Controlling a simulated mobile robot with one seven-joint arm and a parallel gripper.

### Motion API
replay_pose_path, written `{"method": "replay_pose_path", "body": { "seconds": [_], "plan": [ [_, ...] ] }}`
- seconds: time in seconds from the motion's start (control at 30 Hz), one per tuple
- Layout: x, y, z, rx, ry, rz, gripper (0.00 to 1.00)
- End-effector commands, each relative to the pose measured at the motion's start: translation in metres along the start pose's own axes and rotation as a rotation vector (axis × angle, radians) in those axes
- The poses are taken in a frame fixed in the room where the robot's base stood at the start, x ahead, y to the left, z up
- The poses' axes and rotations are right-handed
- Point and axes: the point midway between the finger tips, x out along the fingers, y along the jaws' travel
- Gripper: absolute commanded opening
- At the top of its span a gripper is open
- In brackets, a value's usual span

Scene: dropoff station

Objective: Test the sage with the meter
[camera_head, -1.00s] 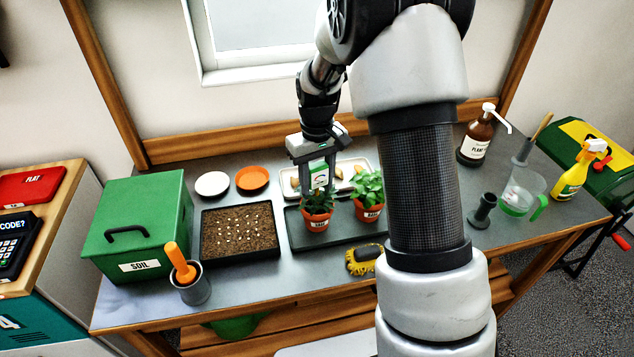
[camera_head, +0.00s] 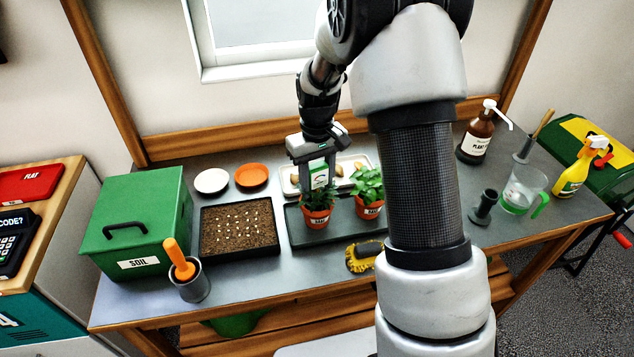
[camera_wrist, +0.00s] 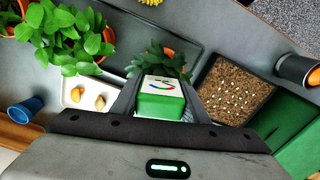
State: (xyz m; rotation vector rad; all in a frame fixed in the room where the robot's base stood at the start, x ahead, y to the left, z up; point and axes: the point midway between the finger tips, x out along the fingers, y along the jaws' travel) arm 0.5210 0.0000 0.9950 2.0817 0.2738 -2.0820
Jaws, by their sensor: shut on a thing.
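My gripper (camera_head: 318,180) is shut on a green and white meter (camera_head: 319,173) and holds it upright just above the left potted plant. The meter also shows between the fingers in the wrist view (camera_wrist: 161,98); its lower end is hidden. The left plant (camera_head: 317,198) has dark leaves in a labelled terracotta pot (camera_head: 316,217); in the wrist view it (camera_wrist: 155,62) is partly behind the meter. I cannot tell whether a probe touches its soil. A second plant (camera_head: 368,185) with broader, brighter leaves stands to its right. The labels are too small to read surely.
Both pots stand on a dark tray (camera_head: 345,236). A seed tray (camera_head: 240,248) and green soil box (camera_head: 135,225) are to the left. A pale tray (camera_head: 287,180) lies behind. A yellow-edged brush (camera_head: 360,262) lies in front. A bottle (camera_head: 476,138) and jug (camera_head: 522,190) are right.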

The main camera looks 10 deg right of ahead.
Motion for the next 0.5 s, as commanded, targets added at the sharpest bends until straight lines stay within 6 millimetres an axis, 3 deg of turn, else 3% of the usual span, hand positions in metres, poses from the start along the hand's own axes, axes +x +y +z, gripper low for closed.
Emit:
{"method": "replay_pose_path", "body": {
  "seconds": [0.5],
  "plan": [
    [0.012,0.0,0.0,0.0,0.0,0.0,0.17]
  ]
}}
